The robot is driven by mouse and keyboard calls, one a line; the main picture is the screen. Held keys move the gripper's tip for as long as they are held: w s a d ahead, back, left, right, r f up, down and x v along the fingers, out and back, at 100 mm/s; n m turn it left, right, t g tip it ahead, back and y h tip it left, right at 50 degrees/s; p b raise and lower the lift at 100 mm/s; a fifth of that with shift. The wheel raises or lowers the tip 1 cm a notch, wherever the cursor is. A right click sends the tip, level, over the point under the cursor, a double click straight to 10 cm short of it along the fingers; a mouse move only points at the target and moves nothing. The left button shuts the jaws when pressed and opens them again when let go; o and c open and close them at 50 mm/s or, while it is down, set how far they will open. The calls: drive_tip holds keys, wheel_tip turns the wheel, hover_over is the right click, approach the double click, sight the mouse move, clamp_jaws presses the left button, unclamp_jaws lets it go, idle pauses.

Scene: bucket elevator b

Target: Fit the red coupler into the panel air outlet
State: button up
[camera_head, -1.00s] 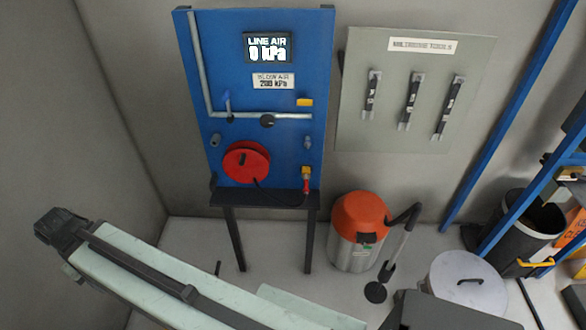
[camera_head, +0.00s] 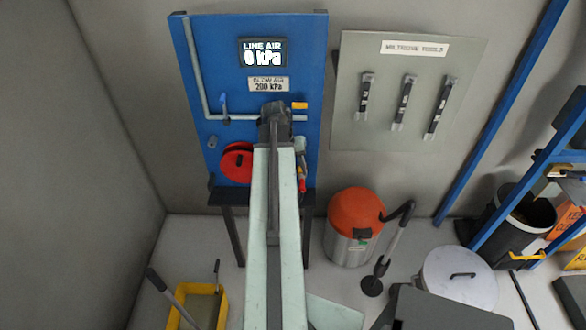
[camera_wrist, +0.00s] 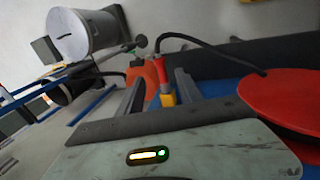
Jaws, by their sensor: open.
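The red coupler (camera_head: 301,182) shows at the panel's right, just right of my arm, partly hidden by it. In the wrist view the red coupler (camera_wrist: 165,68) has a yellow end (camera_wrist: 168,98) and a black hose. My gripper (camera_wrist: 158,78) is open, and the coupler appears between its two dark fingers there; contact cannot be told. In the head view my arm's end covers the middle of the blue panel (camera_head: 230,60). A small grey stub (camera_head: 299,145) sits on the panel above the coupler, and another (camera_head: 212,142) at the left; which is the air outlet is unclear.
The red hose reel (camera_head: 236,163) is partly behind my arm and lies at the right of the wrist view. The panel display (camera_head: 263,52) reads LINE AIR 0 kPa. An orange-topped vacuum (camera_head: 354,225) stands right of the panel. A yellow bucket (camera_head: 205,303) is at lower left.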

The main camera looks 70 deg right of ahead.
sight(301, 187)
drive_tip(key=b+x, duration=0.7)
drive_tip(key=x, duration=0.1)
drive_tip(key=shift+w+f+b, duration=0.1)
drive_tip(key=shift+w+b, duration=0.05)
drive_tip(key=shift+b, duration=0.2)
clamp_jaws()
drive_tip(key=shift+r, duration=0.2)
